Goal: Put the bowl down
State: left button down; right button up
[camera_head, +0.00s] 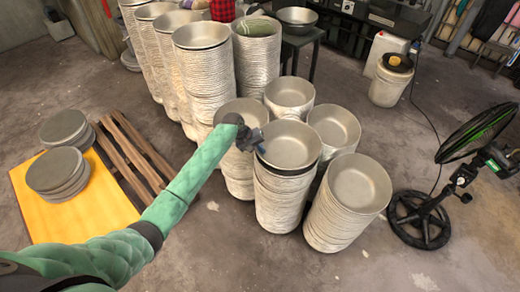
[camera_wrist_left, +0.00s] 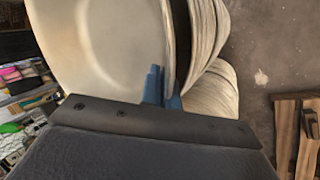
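The bowl (camera_head: 290,146) is a pale metal bowl, upright at the top of a front stack of bowls (camera_head: 286,205). A dark band shows between it and the stack below, so I cannot tell whether they touch. My left gripper (camera_head: 258,146) reaches in from the left and is at the bowl's left rim. In the left wrist view, its blue fingers (camera_wrist_left: 163,88) close around the rim of the bowl (camera_wrist_left: 105,45), with the stack (camera_wrist_left: 205,45) beside it. My right gripper is not in view.
Other bowl stacks stand close by, at the right (camera_head: 345,200) and behind (camera_head: 200,75). A black fan (camera_head: 435,200) stands at the right. Wooden slats (camera_head: 130,155) and a yellow sheet with round stacks (camera_head: 85,215) lie at the left. The front floor is clear.

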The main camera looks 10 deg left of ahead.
pick_arm(q)
jog(key=shift+f, duration=0.45)
jog(key=c, duration=1.7)
grip_release()
